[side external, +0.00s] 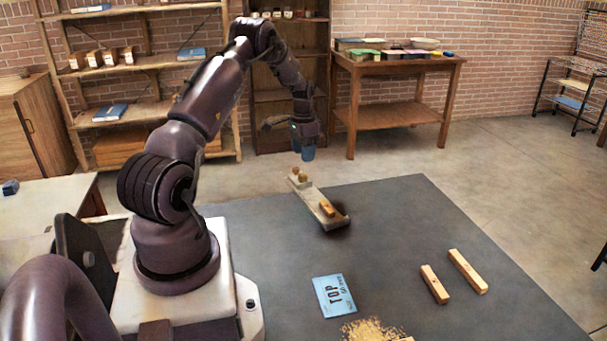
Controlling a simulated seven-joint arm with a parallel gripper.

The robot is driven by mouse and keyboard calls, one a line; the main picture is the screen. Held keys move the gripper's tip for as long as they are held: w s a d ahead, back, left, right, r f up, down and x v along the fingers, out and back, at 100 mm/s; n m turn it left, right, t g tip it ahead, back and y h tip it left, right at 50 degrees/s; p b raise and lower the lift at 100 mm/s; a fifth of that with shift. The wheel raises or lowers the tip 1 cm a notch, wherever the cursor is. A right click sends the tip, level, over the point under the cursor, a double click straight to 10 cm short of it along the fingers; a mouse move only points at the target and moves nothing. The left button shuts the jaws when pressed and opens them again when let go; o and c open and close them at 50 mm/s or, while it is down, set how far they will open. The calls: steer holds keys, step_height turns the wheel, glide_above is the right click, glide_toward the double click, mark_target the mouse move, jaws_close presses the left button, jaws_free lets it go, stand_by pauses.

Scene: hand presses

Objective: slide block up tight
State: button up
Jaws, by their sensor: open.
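A hand press (313,197), a long pale base, lies on the dark mat near its far edge. A small wooden block (327,208) sits on its near end. Small wooden pieces (300,176) stand at its far end. Whether the block touches any other part of the press is too small to tell. My gripper (307,154) points down above and just beyond the far end, apart from the block. It is open and I see nothing held in it; its fingers look blue and overlap in this view.
The dark mat (400,215) is mostly clear. Two loose wooden bars, a short one (434,284) and a longer one (467,271), lie at right. A blue card (334,296) and sawdust (370,330) lie in front. A wooden table (400,65) stands behind.

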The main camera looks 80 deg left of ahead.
mark_target(304, 174)
step_height(304, 174, down, 8)
steer(key=shift+r, duration=0.2)
jaws_close()
steer(key=d, duration=0.2)
steer(key=w+d, duration=0.1)
steer(key=d, duration=0.5)
steer(key=shift+w+r, duration=0.1)
steer(key=shift+w, duration=0.2)
jaws_free()
step_height(304, 174, up, 13)
steer(key=shift+a, duration=0.15)
